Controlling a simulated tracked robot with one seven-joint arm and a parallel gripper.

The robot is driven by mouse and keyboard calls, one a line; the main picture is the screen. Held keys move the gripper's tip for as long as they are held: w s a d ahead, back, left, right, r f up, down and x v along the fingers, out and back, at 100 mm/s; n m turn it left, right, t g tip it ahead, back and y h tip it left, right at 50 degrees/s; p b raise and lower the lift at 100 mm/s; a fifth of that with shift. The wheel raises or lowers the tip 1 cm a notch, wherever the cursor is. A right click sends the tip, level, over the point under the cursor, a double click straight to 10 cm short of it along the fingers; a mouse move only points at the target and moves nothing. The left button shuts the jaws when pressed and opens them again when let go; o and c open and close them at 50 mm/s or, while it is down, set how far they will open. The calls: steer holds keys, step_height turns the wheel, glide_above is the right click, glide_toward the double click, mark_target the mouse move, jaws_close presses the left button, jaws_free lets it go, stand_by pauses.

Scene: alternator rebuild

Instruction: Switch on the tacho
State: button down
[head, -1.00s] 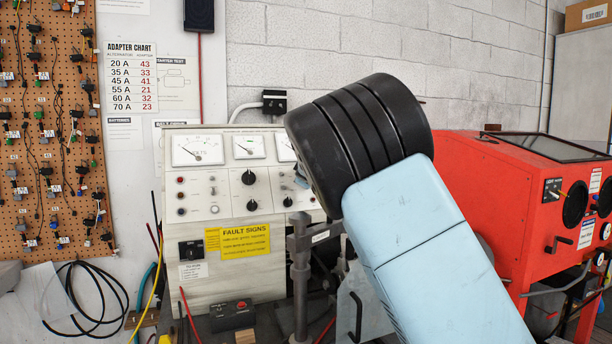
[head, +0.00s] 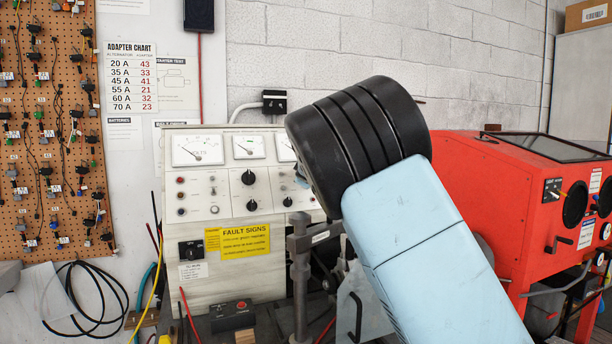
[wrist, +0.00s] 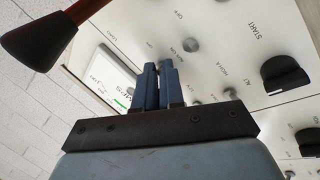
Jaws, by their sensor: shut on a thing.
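The pale test panel (head: 225,250) stands against the wall, with meters, knobs and small switches on its face. In the wrist view the panel face (wrist: 215,65) fills much of the picture, tilted, with small metal toggles and printed labels. My gripper (wrist: 158,70) has its blue fingers close together at the panel. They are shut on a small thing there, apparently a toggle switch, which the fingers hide. I cannot read its label. In the head view my black wrist and blue arm link cover the panel's right part; only a bit of my gripper (head: 301,181) shows.
A black knob (wrist: 284,75) by the word START is right of the fingers. A dark cone-shaped handle (wrist: 38,42) juts in at upper left. A metal post (head: 300,270) stands before the panel. A red cabinet (head: 485,185) is at right.

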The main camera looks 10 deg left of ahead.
steer(key=shift+r+g, duration=0.15)
steer(key=shift+g, duration=0.45)
steer(key=shift+w+a+r+n+g+h, duration=0.15)
steer(key=shift+r+n+g+h, duration=0.2)
steer(key=shift+g, duration=0.45)
steer(key=shift+w+a+r+n+g+h, duration=0.15)
steer(key=shift+g+h, duration=0.3)
steer(key=shift+g, duration=0.35)
steer(key=shift+d+r, duration=0.1)
steer(key=shift+w+a+r+g+h, duration=0.1)
steer(key=shift+w+r+g+h, duration=0.2)
steer(key=shift+g, duration=0.4)
steer(key=shift+a+r+g+h, duration=0.1)
steer(key=shift+g+h, duration=0.3)
steer(key=shift+g, duration=0.3)
steer(key=shift+w+a+r+n+g+h, duration=0.15)
steer(key=shift+g+h, duration=0.1)
steer(key=shift+g, duration=0.35)
steer(key=shift+w+r+n+g+h, duration=0.15)
steer(key=shift+g+h, duration=0.1)
steer(key=shift+g, duration=0.35)
steer(key=shift+f, duration=0.1)
steer(key=c, duration=1.2)
jaws_free()
steer(key=shift+c, duration=0.2)
